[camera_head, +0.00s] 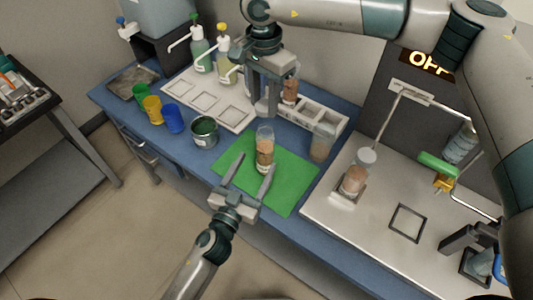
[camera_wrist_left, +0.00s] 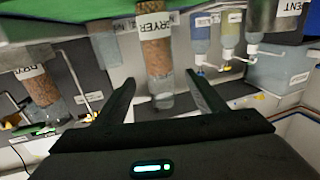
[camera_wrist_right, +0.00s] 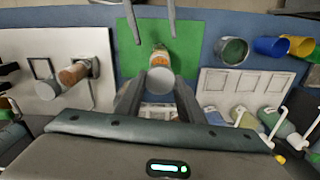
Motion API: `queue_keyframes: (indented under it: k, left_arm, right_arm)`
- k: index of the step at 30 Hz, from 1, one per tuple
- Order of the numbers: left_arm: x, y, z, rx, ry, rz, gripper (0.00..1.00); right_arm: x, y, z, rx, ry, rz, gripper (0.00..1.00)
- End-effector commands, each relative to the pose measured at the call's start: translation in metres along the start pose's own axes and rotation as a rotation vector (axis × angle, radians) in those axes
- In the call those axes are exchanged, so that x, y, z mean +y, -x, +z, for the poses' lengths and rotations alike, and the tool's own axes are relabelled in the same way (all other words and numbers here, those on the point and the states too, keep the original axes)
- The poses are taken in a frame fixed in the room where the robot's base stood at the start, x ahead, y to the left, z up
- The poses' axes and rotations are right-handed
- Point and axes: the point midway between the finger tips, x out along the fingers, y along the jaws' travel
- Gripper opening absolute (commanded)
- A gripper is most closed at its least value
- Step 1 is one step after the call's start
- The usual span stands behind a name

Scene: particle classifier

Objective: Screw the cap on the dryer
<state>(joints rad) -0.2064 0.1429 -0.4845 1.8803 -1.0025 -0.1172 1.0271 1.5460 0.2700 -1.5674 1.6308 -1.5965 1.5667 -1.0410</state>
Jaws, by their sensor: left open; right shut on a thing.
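The dryer bottle (camera_head: 265,153), clear with brown granules, stands upright on the green mat (camera_head: 288,187). Its DRYER label shows in the left wrist view (camera_wrist_left: 155,30). My left gripper (camera_head: 252,174) is open in front of the bottle, its fingers pointing towards it with clear space around. My right gripper (camera_head: 263,112) points down from above the bottle. In the right wrist view its fingers are shut on a pale grey round cap (camera_wrist_right: 160,82), in line with the bottle (camera_wrist_right: 160,57). Whether the cap touches the bottle's rim is hard to tell.
A metal can (camera_head: 204,133) and blue, yellow and green cups stand left of the mat. On the right, a further bottle (camera_head: 357,172) stands on a pale metal surface (camera_head: 375,222).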

Motion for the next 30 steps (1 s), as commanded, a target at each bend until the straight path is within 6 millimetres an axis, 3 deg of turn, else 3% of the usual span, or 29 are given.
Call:
queue_keyframes:
  k: [8,14,30]
  left_arm:
    - [0.0,-0.002,0.0,0.0,0.0,0.0,0.65]
    - [0.0,-0.015,0.0,0.001,0.0,0.0,0.65]
    - [0.0,-0.093,-0.001,0.002,-0.001,0.0,0.65]
  right_arm:
    - [0.0,0.0,0.0,0.0,-0.001,0.0,0.11]
    - [0.0,0.0,0.0,0.0,0.0,0.0,0.11]
    - [0.0,0.0,0.0,0.0,0.0,0.0,0.11]
